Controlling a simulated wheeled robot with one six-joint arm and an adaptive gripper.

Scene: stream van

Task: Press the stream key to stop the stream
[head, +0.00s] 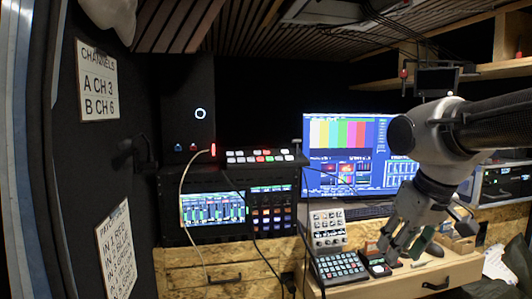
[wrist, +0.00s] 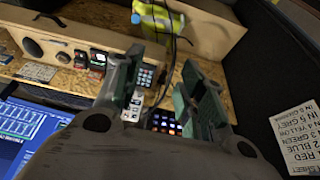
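A keypad with rows of small pale and teal keys (head: 340,268) lies on the wooden desk. A grey panel with knobs or keys (head: 327,229) stands behind the keypad. I cannot make out which key is the stream key. My gripper (head: 406,244) hangs above the desk near the small unit, its fingers pointing down. In the wrist view, my gripper (wrist: 158,88) is open and empty, with a lit keypad (wrist: 147,76) visible between the fingers.
A monitor with colour bars (head: 348,150) stands behind the desk. A switcher with lit buttons (head: 260,157) sits atop a rack with screens (head: 212,209). A pale cable (head: 183,190) hangs in front of the rack. A hi-vis vest (wrist: 160,20) shows in the wrist view.

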